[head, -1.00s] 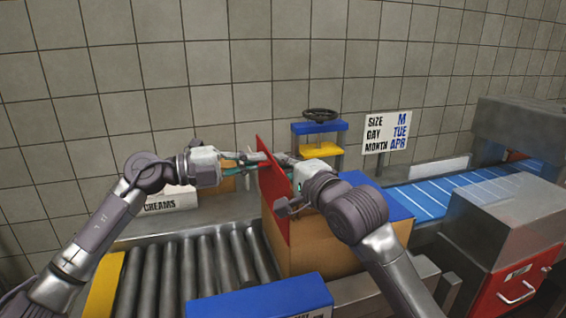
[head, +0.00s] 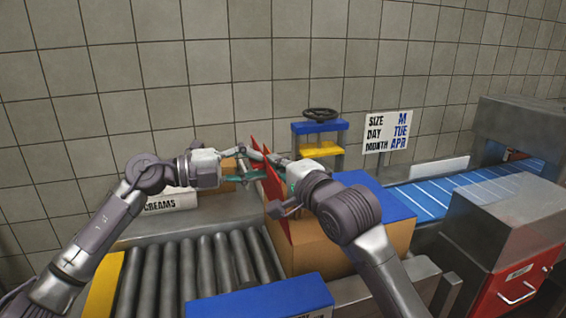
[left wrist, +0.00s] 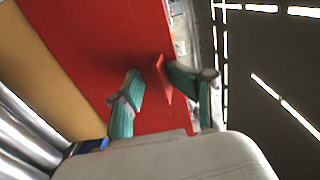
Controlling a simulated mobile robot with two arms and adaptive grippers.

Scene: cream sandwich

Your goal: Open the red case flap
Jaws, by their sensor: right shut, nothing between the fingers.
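The cardboard case (head: 340,250) stands on the roller conveyor with a blue top panel (head: 375,202). Its red flap (head: 278,205) is at the case's left end; a separate red edge (head: 256,160) shows just left of it. In the left wrist view the red panel (left wrist: 110,45) fills the upper left, with a small red tab (left wrist: 160,80) sticking out. My left gripper (head: 248,172) is at the flap's left; its fingers (left wrist: 168,92) are apart on either side of the tab. My right gripper (head: 278,163) is shut, at the flap's top; its tips are partly hidden.
Rollers (head: 205,275) run left of the case. A blue box (head: 262,300) stands in front. A white "CREAMS" label (head: 168,202) and a small brown box are behind. A valve stand (head: 320,140), a sign (head: 388,132) and a blue belt (head: 450,190) lie right.

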